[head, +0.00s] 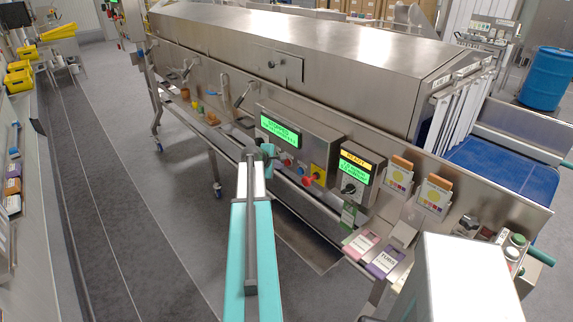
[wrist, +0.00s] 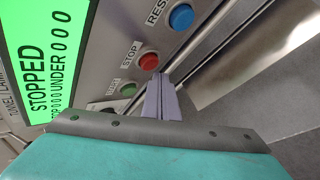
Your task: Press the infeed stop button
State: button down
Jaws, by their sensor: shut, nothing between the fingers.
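In the wrist view my gripper (wrist: 162,98) is shut and empty, its fingertips just below a red button (wrist: 149,61) labelled STOP. A gap between fingertips and button cannot be judged. A green button (wrist: 128,89) labelled START is to its lower left and a blue button (wrist: 181,16) to its upper right. The display (wrist: 45,65) on this panel reads STOPPED. In the head view the end of my arm is in front of the control panel (head: 318,152); the fingers are not clear there. A small button box with a red button (head: 511,253) stands at the right end; no infeed label is readable.
A red knob on a yellow plate (head: 318,174) and a second display panel (head: 357,172) are right of my arm end. Card holders (head: 433,194) follow. A blue conveyor belt (head: 505,165) leaves the tunnel (head: 300,45) at right. The grey floor at left is open.

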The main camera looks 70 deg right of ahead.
jog(key=shift+a, duration=0.1)
jog(key=shift+w+a+b, duration=0.25)
jog(key=shift+w+a, duration=0.45)
jog(key=shift+a, duration=0.35)
jog(key=shift+w+a+b, duration=0.25)
jog(key=shift+w+a, duration=0.4)
jog(key=shift+a, duration=0.35)
